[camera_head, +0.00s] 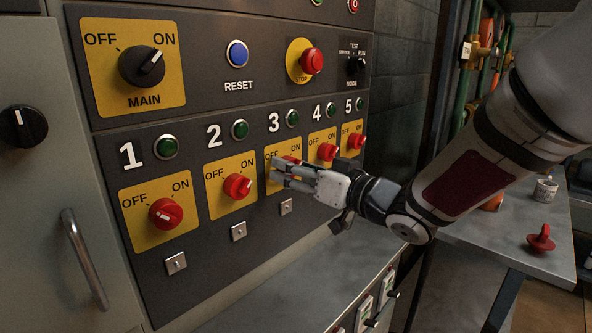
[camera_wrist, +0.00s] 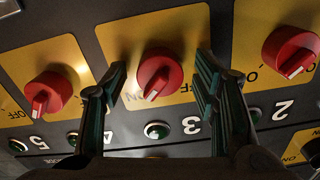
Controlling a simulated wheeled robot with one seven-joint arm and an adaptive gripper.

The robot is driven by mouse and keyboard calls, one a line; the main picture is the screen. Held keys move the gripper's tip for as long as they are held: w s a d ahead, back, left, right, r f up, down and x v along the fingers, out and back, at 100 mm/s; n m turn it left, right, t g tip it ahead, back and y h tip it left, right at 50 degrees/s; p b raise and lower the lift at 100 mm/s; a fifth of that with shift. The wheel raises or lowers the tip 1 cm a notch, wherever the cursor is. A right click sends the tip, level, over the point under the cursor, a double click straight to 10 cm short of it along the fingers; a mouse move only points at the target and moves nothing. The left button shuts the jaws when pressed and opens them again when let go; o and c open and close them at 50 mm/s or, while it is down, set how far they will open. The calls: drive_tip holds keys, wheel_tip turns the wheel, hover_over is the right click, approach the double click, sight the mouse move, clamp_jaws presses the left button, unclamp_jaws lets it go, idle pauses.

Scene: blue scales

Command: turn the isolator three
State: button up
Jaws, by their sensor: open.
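Isolator three is a red rotary knob on a yellow OFF/ON plate (camera_wrist: 112,40). In the wrist view, which is upside down, the red knob (camera_wrist: 158,72) sits between my two fingers, its white mark leaning toward the ON side. My gripper (camera_wrist: 160,78) is open, with one finger on each side of the knob; I cannot tell whether either touches it. Only part of the red knob (camera_head: 291,159) shows there.
Isolator two (camera_head: 237,186) and isolator four (camera_head: 328,152) are close on either side. Isolator one (camera_head: 166,213) is further left. Green lamps (camera_head: 240,129) line the row above. A metal ledge (camera_head: 290,285) lies below the panel. A table (camera_head: 490,235) with a red object (camera_head: 541,240) stands right.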

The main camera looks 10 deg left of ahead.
drive_tip(key=shift+c, duration=0.5)
drive_tip(key=c, duration=1.1)
drive_tip(key=shift+o, duration=0.2)
drive_tip(key=n+b, duration=0.3)
drive_tip(key=n, duration=0.1)
drive_tip(key=shift+f, duration=0.1)
drive_tip(key=n+b, duration=0.4)
drive_tip(key=shift+n, duration=0.3)
drive_tip(key=n+b, duration=0.5)
drive_tip(key=shift+n+b, duration=1.75)
drive_tip(key=shift+n, duration=0.35)
